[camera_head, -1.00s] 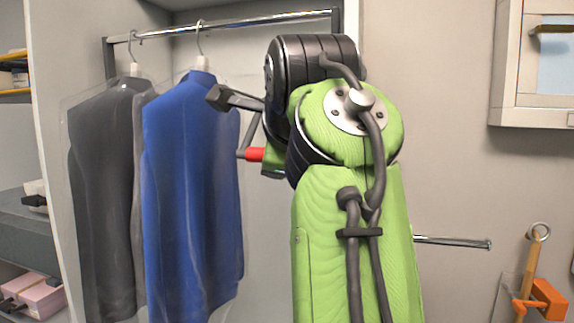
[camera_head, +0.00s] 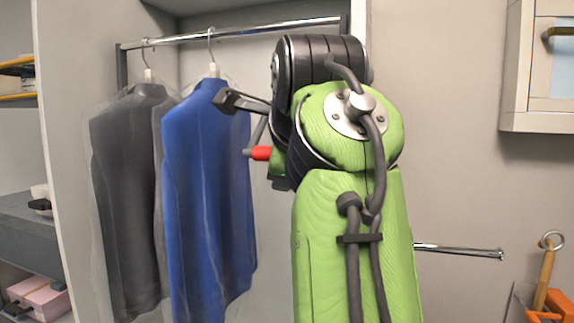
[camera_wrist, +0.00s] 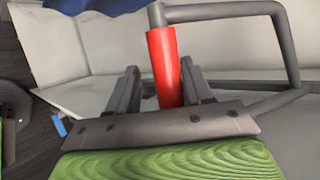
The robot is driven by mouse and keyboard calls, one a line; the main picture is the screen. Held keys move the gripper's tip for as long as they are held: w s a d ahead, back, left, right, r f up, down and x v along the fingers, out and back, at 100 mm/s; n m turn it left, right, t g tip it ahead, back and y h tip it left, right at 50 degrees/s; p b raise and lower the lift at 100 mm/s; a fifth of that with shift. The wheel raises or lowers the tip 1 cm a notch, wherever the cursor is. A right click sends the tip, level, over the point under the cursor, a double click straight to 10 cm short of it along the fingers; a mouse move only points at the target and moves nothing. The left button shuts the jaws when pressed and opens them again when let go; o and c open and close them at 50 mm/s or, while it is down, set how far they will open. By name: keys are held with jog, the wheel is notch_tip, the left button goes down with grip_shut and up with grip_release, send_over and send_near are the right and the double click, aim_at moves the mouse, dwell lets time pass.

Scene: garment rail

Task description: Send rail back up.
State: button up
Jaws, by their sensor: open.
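The chrome rail (camera_head: 250,31) runs across the upper part of the open wardrobe in the head view. A grey garment (camera_head: 125,190) and a blue garment (camera_head: 208,190) hang from it in clear covers. A grey pull handle with a red grip (camera_head: 261,153) hangs below the rail beside my arm. In the wrist view, the red grip (camera_wrist: 163,65) stands between the two dark fingers of my gripper (camera_wrist: 160,88). The fingers are open, with visible gaps on both sides of the grip. In the head view my arm hides most of the gripper.
The wardrobe's left side panel (camera_head: 75,160) stands close to the garments. Shelves with a pink box (camera_head: 40,298) are at the far left. A chrome bar (camera_head: 460,251) sticks out at the right. A wall cabinet (camera_head: 540,70) and an orange-handled tool (camera_head: 548,290) are further right.

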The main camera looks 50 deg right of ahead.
jog(key=s+a+r+b, duration=0.1)
jog(key=s+a+r, duration=0.1)
jog(key=s+a, duration=0.8)
jog(key=shift+s+a+r+b, duration=0.2)
jog(key=shift+s+a+b, duration=0.1)
jog(key=shift+s, duration=0.85)
jog(key=shift+d, duration=0.1)
